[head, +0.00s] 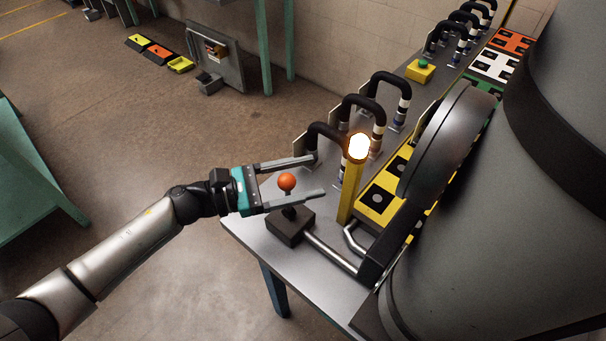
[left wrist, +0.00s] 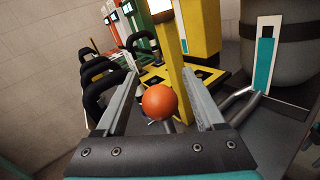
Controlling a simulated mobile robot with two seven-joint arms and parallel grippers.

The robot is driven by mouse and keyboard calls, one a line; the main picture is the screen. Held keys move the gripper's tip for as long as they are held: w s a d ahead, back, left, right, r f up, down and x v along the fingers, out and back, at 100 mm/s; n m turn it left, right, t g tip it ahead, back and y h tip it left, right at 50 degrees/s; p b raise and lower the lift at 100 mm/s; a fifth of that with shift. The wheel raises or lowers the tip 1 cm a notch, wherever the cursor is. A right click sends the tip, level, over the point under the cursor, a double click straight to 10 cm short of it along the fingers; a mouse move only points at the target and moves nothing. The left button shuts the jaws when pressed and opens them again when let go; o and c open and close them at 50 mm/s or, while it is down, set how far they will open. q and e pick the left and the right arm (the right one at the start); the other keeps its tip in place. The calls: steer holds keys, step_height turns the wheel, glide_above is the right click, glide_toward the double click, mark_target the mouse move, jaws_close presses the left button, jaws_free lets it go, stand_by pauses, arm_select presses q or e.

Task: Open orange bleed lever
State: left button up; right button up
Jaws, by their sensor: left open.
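The orange bleed lever (head: 287,182) has a round orange ball on a short stem, which rises from a dark block (head: 291,226) near the table's left corner. My left gripper (head: 317,176) is open, with one finger on each side of the ball. In the left wrist view the ball (left wrist: 160,102) sits between the two fingers (left wrist: 160,95), with gaps on both sides. I see no grip on it. The lower part of the stem is partly hidden by the near finger in the head view. My right gripper is not in view.
A yellow post (head: 350,192) with a glowing lamp (head: 358,147) stands just beyond the fingertips. Black hose loops (head: 368,100) line the table's far side. A metal pipe (head: 331,251) runs from the block. A big grey cylinder (head: 490,220) fills the right.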

arm_select(q)
jaws_close()
stand_by(0.4)
stand_by(0.9)
